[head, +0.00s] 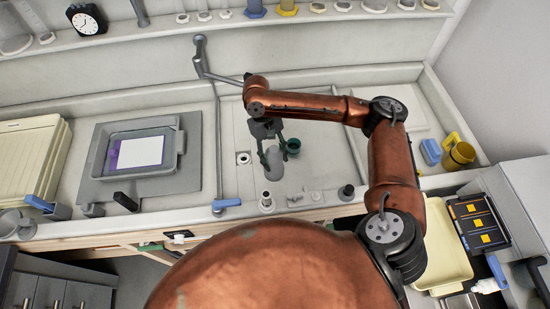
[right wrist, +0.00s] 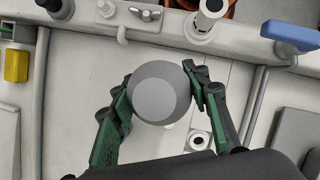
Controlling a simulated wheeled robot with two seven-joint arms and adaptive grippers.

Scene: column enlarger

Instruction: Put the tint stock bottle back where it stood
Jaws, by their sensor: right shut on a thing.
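The grey bottle (head: 273,163), which I take to be the tint stock bottle, is over the pale bench in the middle of the head view. My right gripper (head: 268,140) is shut on it from above. In the right wrist view the bottle's round grey top (right wrist: 160,92) sits between the green-padded fingers (right wrist: 160,100). I cannot tell whether its base touches the bench. A white ring with a dark hole (head: 243,158) lies just left of it; it also shows in the right wrist view (right wrist: 199,140). My left gripper is not in view.
Small pale and dark fittings (head: 267,201) line the front edge. A grey tray (head: 133,155) is left. A yellow mug (head: 460,155) is right. Bench behind the bottle is fairly clear.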

